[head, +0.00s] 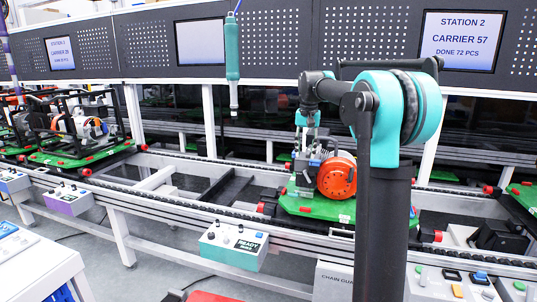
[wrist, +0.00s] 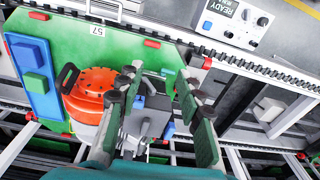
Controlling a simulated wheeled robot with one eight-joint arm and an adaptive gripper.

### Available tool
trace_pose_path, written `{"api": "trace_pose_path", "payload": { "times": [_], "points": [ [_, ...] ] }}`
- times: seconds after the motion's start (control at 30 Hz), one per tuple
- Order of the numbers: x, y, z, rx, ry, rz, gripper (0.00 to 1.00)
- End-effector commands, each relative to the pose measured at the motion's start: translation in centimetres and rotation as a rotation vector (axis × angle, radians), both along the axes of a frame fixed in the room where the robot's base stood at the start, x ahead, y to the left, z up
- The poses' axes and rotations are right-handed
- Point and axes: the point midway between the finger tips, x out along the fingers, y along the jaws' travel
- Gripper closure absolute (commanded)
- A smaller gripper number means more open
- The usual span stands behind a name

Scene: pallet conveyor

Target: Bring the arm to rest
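My arm reaches out over the pallet line, and my gripper (head: 306,138) hangs low at the grey fixture on a green carrier (head: 318,207). In the wrist view my gripper (wrist: 160,76) has its two fingers spread apart, with nothing clearly held between them. The grey metal fixture (wrist: 150,122) shows between and beyond the fingers; whether they touch it I cannot tell. An orange round part (head: 337,178) sits on the carrier beside the fixture, and it shows left of the fingers in the wrist view (wrist: 90,92). The carrier bears a label 57 (wrist: 97,31).
The conveyor rail (head: 190,198) runs across the front, with a READY button box (head: 235,245) on it. A teal tool (head: 232,60) hangs from above. Other carriers (head: 75,155) stand at left. The Station 2 screen (head: 462,40) reads carrier 57. A control panel (head: 455,288) is at right front.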

Motion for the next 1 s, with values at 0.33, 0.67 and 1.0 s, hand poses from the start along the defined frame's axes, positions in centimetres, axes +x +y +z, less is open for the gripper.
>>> {"api": "trace_pose_path", "payload": {
  "times": [0.33,0.67,1.0],
  "points": [
    [-11.8,-2.8,-11.0,-0.010,-0.117,0.100,0.64],
    [-27.8,-4.7,-23.7,-0.041,-0.238,0.202,0.64],
    [-35.1,-5.2,-29.0,-0.063,-0.289,0.247,0.64]
  ]
}}
